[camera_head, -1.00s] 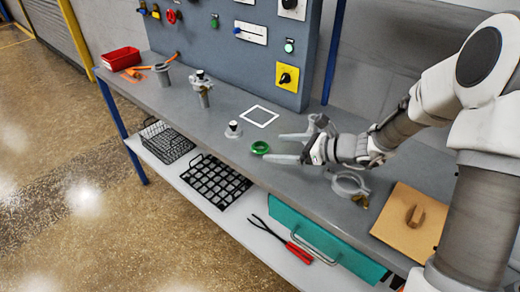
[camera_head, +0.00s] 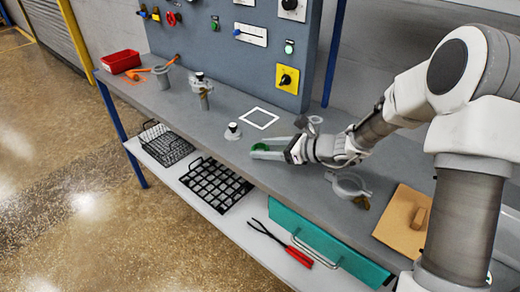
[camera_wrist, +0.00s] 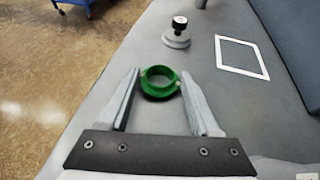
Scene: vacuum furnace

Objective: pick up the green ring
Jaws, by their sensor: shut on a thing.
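The green ring (camera_wrist: 160,83) sits on the grey bench top, between the fingertips of my gripper (camera_wrist: 160,80) in the wrist view. Both fingers touch its sides and are shut on it. In the head view, the green ring (camera_head: 259,148) is partly hidden by the fingers of my gripper (camera_head: 268,149). I cannot see a gap between ring and bench.
A small grey base with a black knob (camera_head: 233,131) stands just left of the ring, near a white square outline (camera_head: 258,117). A grey clamp ring (camera_head: 349,185) and a tan board (camera_head: 404,222) lie to the right. The control panel (camera_head: 225,40) rises behind.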

